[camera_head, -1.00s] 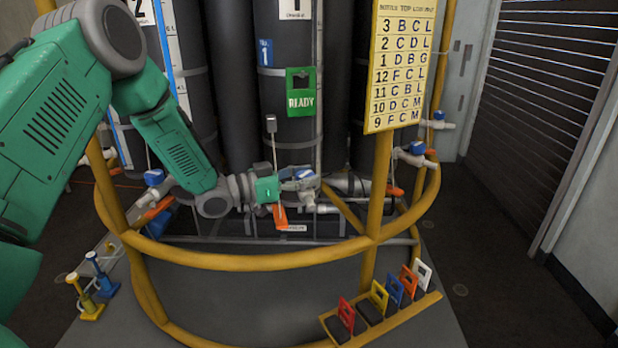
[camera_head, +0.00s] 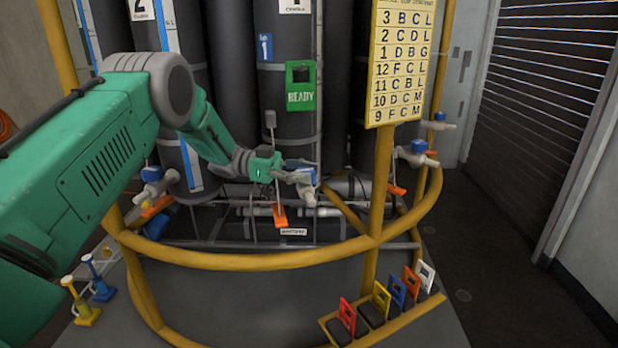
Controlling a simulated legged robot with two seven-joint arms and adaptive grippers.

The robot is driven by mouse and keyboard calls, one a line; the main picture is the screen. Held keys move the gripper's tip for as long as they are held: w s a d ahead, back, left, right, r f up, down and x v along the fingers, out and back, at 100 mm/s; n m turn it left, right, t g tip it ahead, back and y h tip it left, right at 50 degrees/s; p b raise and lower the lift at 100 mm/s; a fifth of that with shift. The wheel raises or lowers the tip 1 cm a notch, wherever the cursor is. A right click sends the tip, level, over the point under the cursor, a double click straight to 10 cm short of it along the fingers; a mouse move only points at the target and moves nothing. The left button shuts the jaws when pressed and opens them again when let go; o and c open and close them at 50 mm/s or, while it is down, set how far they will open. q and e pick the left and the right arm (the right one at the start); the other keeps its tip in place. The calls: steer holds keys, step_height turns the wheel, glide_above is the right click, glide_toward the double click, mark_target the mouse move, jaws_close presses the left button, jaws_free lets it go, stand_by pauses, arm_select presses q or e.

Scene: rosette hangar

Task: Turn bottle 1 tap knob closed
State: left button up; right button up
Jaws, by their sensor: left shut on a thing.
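The knob's exact angle is hard to tell. My right gripper is out of view.
A yellow rail (camera_head: 250,262) curves in front of the bottles, and a yellow post (camera_head: 378,190) stands right of the tap. Other blue-knobbed taps sit left (camera_head: 155,182) and right (camera_head: 417,152). An orange tag (camera_head: 280,215) hangs below my gripper. Coloured tags (camera_head: 381,298) stand front right.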

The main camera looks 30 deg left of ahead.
mark_target(304, 169)
arm_select(q)
steer(key=shift+a+r, duration=0.15)
steer(key=shift+a, duration=0.05)
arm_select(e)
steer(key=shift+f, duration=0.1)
arm_select(q)
steer(key=o, duration=1.2)
steer(key=shift+a, duration=0.35)
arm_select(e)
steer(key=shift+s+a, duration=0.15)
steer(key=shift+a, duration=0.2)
arm_select(q)
steer(key=r, duration=0.8)
steer(key=shift+d+r, duration=0.15)
steer(key=shift+d, duration=0.05)
steer(key=shift+a+r, duration=0.35)
steer(key=shift+r, duration=0.25)
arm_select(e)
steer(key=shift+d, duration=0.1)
arm_select(q)
steer(key=shift+d, duration=0.1)
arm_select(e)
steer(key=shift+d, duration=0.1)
